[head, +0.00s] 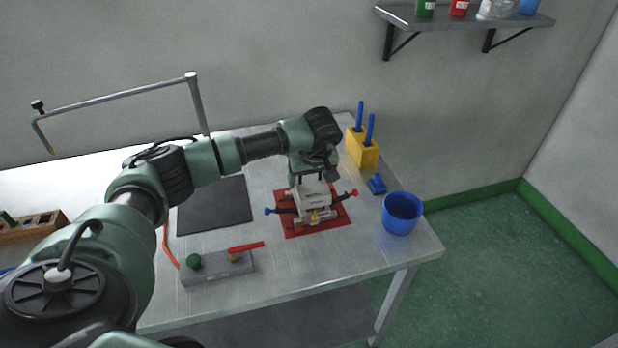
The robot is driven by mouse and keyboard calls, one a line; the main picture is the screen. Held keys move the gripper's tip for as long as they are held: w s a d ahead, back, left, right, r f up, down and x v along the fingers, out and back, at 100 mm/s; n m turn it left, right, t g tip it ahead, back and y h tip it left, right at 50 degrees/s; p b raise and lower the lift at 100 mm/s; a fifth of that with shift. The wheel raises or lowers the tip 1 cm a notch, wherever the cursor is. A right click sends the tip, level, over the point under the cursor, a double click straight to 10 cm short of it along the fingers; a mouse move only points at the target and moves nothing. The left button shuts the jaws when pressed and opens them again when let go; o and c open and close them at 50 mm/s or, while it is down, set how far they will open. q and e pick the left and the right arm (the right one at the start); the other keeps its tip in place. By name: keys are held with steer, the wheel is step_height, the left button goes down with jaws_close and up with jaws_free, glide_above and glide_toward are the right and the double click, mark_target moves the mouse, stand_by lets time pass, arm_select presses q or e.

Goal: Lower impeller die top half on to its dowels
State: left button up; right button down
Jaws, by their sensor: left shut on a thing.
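My left arm reaches in from the left, and my left gripper (307,180) points down over the die. It is shut on the light grey top half of the impeller die (314,196). Below it, the lower part of the die (318,217) sits on a red plate (299,232) on the bench. A blue knob (268,211) sticks out to the left and a red knob (354,193) to the right. The dowels are too small or hidden to make out, and I cannot tell whether the halves touch. My right gripper is not in view.
A blue cup (402,214) stands right of the die, near the bench edge. Behind it are a yellow holder (362,152) with blue handles and a small blue block (377,185). A dark mat (215,206) lies left.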

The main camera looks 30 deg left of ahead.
mark_target(312, 187)
arm_select(q)
steer(key=shift+w+f+b, duration=0.1)
steer(key=shift+f+b, duration=0.75)
steer(key=shift+f, duration=0.15)
steer(key=o, duration=2.2)
steer(key=shift+c, duration=0.2)
steer(key=shift+s+f, duration=0.1)
steer(key=shift+s, duration=0.1)
steer(key=b+v, duration=0.1)
steer(key=v, duration=0.7)
steer(key=shift+b, duration=0.35)
